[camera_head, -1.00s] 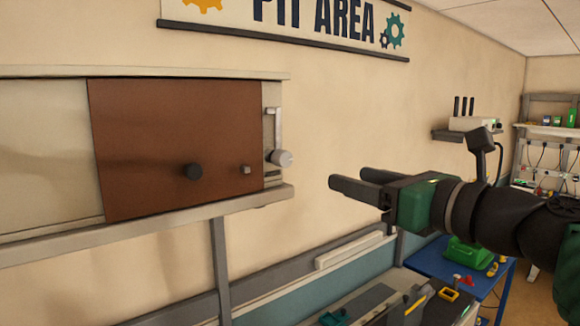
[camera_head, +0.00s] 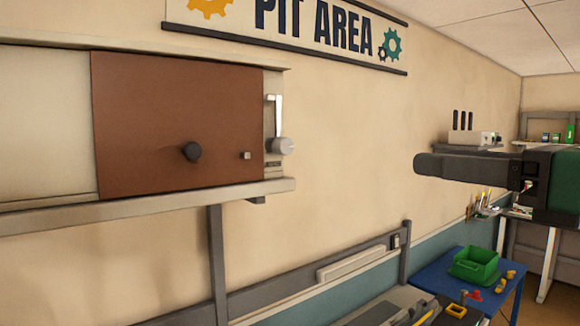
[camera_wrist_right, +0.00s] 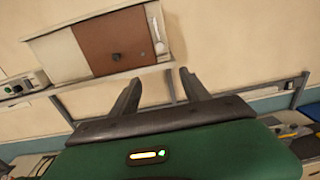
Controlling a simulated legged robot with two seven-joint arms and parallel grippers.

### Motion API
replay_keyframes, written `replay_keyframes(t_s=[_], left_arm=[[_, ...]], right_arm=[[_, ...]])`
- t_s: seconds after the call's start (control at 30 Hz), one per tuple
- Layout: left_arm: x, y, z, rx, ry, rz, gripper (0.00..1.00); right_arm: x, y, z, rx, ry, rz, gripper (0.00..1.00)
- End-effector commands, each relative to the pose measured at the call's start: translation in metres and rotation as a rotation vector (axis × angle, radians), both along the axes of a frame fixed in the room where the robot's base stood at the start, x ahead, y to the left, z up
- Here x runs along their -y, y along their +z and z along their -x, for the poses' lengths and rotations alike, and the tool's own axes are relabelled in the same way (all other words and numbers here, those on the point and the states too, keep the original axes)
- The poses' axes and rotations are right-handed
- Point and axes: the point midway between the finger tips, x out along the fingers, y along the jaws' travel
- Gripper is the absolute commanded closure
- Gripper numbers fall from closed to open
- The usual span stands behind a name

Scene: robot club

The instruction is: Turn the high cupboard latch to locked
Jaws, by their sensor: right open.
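The high cupboard (camera_head: 180,125) hangs on the wall at the left, with a brown door that has a dark round knob (camera_head: 192,151). The latch (camera_head: 279,145) is at the door's right edge: a grey round knob with a pale upright bar above it. My right gripper (camera_head: 418,164) is well to the right of the latch, touching nothing. In the right wrist view my open, empty fingers (camera_wrist_right: 158,85) point toward the wall below the cupboard, and the latch (camera_wrist_right: 160,47) shows above them. My left gripper is not in view.
A blue table (camera_head: 462,285) with a green bin (camera_head: 475,265) stands low at the right. A wall shelf (camera_head: 470,147) with a small device is behind my right gripper. The wall between latch and gripper is clear.

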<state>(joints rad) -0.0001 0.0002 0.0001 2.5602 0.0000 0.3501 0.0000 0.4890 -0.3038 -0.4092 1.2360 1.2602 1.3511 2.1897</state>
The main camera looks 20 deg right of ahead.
Motion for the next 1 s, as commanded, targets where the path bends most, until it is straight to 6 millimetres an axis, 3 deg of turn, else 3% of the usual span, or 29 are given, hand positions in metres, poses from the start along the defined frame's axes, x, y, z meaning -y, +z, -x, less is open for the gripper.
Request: replay_keyframes(t_s=[0.1, 0.27, 0.53, 0.63, 0.67, 0.77, 0.9, 1.0], left_arm=[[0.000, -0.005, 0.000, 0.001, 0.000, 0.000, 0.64], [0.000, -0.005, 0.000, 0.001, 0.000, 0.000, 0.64], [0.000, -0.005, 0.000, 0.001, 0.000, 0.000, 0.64], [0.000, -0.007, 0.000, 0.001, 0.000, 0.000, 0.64], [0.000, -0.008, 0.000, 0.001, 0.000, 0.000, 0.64], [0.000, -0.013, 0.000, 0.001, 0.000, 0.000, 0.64], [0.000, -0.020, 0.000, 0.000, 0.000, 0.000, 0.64], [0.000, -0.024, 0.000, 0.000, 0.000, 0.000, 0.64]], right_arm=[[0.008, 0.000, 0.022, 0.001, -0.001, 0.000, 0.45], [0.012, 0.001, 0.034, 0.000, 0.001, -0.001, 0.45], [0.013, 0.001, 0.034, -0.001, 0.001, 0.000, 0.45], [0.019, -0.015, 0.020, -0.019, -0.006, 0.025, 0.45], [0.022, -0.026, 0.011, -0.032, -0.009, 0.043, 0.45], [0.035, -0.084, -0.032, -0.099, -0.023, 0.156, 0.45], [0.040, -0.199, -0.092, -0.234, 0.015, 0.430, 0.45], [0.030, -0.288, -0.118, -0.323, 0.103, 0.672, 0.45]])
